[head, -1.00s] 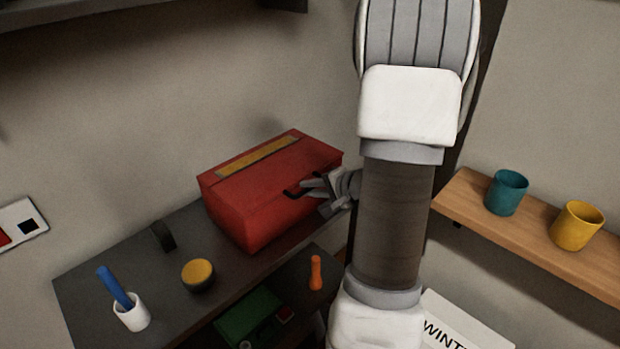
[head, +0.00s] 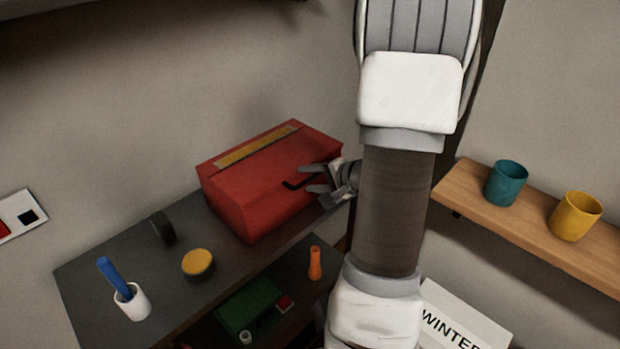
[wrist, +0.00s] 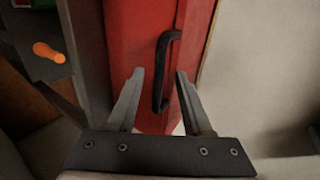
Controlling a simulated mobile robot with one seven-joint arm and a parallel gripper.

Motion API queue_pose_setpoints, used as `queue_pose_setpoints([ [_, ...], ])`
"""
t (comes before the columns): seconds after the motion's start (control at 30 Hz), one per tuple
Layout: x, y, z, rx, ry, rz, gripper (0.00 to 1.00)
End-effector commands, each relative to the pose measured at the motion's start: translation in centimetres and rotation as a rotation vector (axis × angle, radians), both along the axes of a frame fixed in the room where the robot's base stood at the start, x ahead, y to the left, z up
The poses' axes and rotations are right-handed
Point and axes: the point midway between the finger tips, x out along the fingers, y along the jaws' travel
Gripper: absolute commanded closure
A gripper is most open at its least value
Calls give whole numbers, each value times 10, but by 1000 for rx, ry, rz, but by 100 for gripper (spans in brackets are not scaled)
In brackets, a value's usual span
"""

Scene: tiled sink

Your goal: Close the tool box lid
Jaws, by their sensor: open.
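The red tool box (head: 262,200) stands on the dark shelf against the wall in the head view. A yellow-brown strip (head: 256,146) runs along its top. No open gap shows at its lid from here. A black handle (head: 294,185) sticks out from its front. My gripper (head: 310,180) is open at the right part of the box front, by the handle. In the wrist view the handle (wrist: 162,75) stands between and just beyond the two open fingertips (wrist: 160,72), against the red face. Contact with the handle cannot be told.
On the dark shelf (head: 110,270) are a white cup (head: 133,303) holding a blue item, a yellow-topped round tin (head: 198,264) and a black roll (head: 163,228). An orange item (head: 315,263) stands lower. A wooden shelf (head: 470,192) with teal and yellow mugs is at right.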

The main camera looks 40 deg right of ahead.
Motion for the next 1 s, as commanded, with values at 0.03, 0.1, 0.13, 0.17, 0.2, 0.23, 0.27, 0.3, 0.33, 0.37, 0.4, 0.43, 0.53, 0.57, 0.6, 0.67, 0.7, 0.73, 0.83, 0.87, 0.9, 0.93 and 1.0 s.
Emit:
queue_pose_setpoints([
  [0.03, -3, -1, 3, -1, -1, -2, 50],
  [0.1, -7, -1, 6, 0, -1, -1, 50],
  [0.13, -9, -2, 7, -1, -1, 0, 50],
  [0.17, -11, -2, 8, 0, -1, -1, 50],
  [0.2, -13, -2, 9, 0, -1, -1, 50],
  [0.23, -15, -2, 10, 0, -1, -1, 50],
  [0.27, -17, -3, 11, 0, -1, -1, 50],
  [0.3, -19, -3, 13, -1, 0, -2, 50],
  [0.33, -21, -3, 14, -1, 0, -2, 50],
  [0.37, -23, -4, 15, 0, 0, -2, 50],
  [0.4, -25, -4, 17, -1, -1, -3, 50],
  [0.43, -27, -5, 18, -1, -1, -3, 50],
  [0.53, -33, -5, 21, 0, -1, -1, 50],
  [0.57, -35, -5, 22, 0, -1, -1, 50],
  [0.6, -37, -6, 24, -1, -1, -2, 50],
  [0.67, -41, -6, 26, -2, 0, -1, 50],
  [0.7, -43, -7, 28, -2, 0, -1, 50],
  [0.73, -45, -7, 29, -1, 0, -2, 50],
  [0.83, -51, -8, 32, 0, 0, -1, 50],
  [0.87, -52, -8, 33, 0, -1, -1, 50],
  [0.9, -55, -8, 35, 0, -1, -2, 50],
  [0.93, -57, -9, 36, 0, -1, -2, 50],
  [1.0, -61, -9, 39, 0, 0, -2, 50],
])
